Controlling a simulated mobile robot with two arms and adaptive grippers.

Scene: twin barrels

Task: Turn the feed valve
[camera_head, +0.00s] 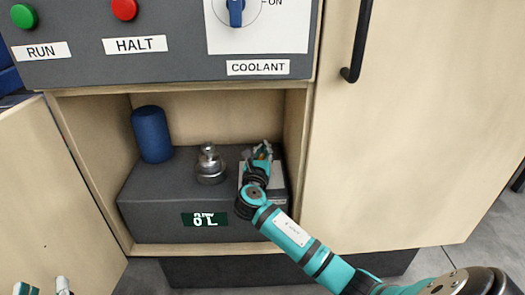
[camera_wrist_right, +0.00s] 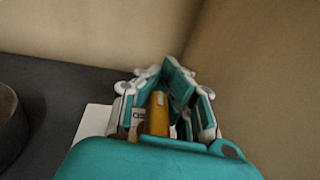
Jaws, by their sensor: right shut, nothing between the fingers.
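My right gripper (camera_head: 262,152) reaches into the open cupboard, over a pale plate (camera_head: 280,171) on the right of the dark grey box. It is shut and holds nothing. In the right wrist view its fingers (camera_wrist_right: 168,85) close together. A yellow-orange lever-like part (camera_wrist_right: 158,113) shows among them, beside a small label with partly hidden lettering; I take it to be the feed valve's handle. The white plate (camera_wrist_right: 92,122) also shows there. The fingers hide most of the valve. Two fingertips of my left gripper (camera_head: 45,287) show apart at the bottom left edge, clear of everything.
The grey box (camera_head: 150,220) carries a blue cylinder (camera_head: 152,135) and a metal weight-like piece (camera_head: 210,165). Cupboard walls stand close at the right. Above are the RUN (camera_head: 24,16) and HALT (camera_head: 124,8) buttons and the COOLANT knob (camera_head: 236,12). An open door (camera_head: 50,190) stands left.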

